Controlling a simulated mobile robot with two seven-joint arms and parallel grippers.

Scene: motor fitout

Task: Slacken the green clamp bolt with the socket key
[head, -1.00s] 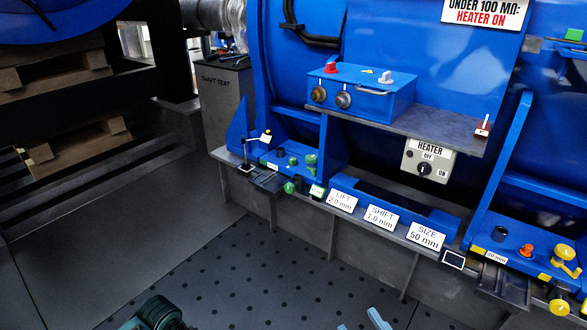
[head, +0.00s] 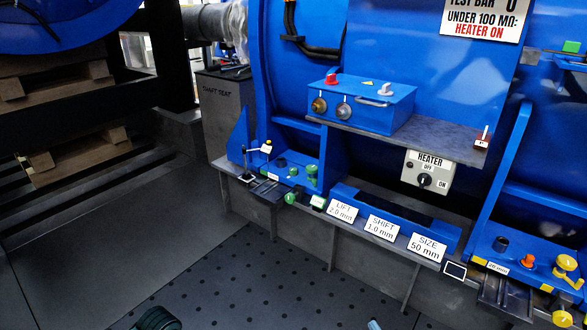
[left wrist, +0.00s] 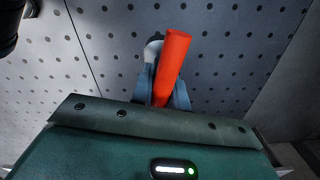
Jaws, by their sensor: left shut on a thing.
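Green fittings show on the blue foot at the middle left of the head view: a tall green one (head: 312,172), a small green one (head: 293,171) and a green knob (head: 290,198) on the front edge. I cannot tell which of them is the clamp bolt. In the left wrist view my left gripper (left wrist: 163,100) has blue fingers shut on an orange-red bar-like handle (left wrist: 172,62). Whether it is the socket key is unclear, as its far end is not clear. A pale blue tip (head: 374,324) shows at the head view's bottom edge. My right gripper cannot be made out.
A dark steel ledge (head: 410,255) carries LIFT, SHIFT and SIZE signs. A blue box with knobs (head: 360,104) sits on a shelf above the HEATER switch (head: 428,171). Yellow and orange fittings (head: 567,268) stand at right. The dotted floor (head: 250,285) is clear.

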